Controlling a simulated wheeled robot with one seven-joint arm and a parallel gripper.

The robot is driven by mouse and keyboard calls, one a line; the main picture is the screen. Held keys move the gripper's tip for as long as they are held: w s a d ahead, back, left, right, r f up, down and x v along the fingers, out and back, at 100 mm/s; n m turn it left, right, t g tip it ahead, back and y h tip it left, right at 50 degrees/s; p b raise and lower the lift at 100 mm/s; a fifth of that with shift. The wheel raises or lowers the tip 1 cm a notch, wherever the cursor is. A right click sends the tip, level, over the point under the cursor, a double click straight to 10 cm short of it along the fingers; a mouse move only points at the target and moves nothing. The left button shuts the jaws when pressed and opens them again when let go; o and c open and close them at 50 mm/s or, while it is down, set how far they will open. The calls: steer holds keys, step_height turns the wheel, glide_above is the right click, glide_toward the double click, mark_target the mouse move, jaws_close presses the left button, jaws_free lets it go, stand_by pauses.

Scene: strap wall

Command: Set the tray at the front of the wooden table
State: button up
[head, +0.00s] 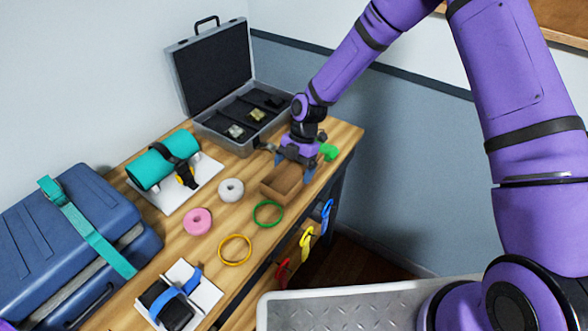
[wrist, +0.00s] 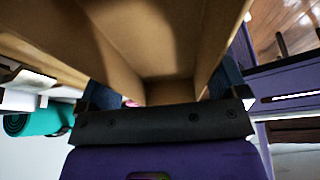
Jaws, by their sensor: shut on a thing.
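The tray (head: 281,186) is a small open brown box near the front edge of the wooden table (head: 213,248), towards its right end. My gripper (head: 295,166) is shut on the tray at its far side. In the wrist view the tray (wrist: 150,35) fills the upper middle, with a dark finger at each side of my gripper (wrist: 160,95). I cannot tell whether the tray's underside touches the table or hangs slightly above it.
An open grey case (head: 240,137) stands behind the tray. A green ring (head: 268,225), a yellow ring (head: 221,250), a white roll (head: 231,180) and a pink roll (head: 198,211) lie nearby. A green thing (head: 329,152) is beside my gripper. Coloured carabiners (head: 306,243) hang along the front.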

steer(key=shift+f, duration=0.2)
steer(key=shift+c, duration=0.5)
steer(key=o, duration=0.8)
steer(key=shift+f, duration=0.1)
steer(key=shift+c, duration=0.2)
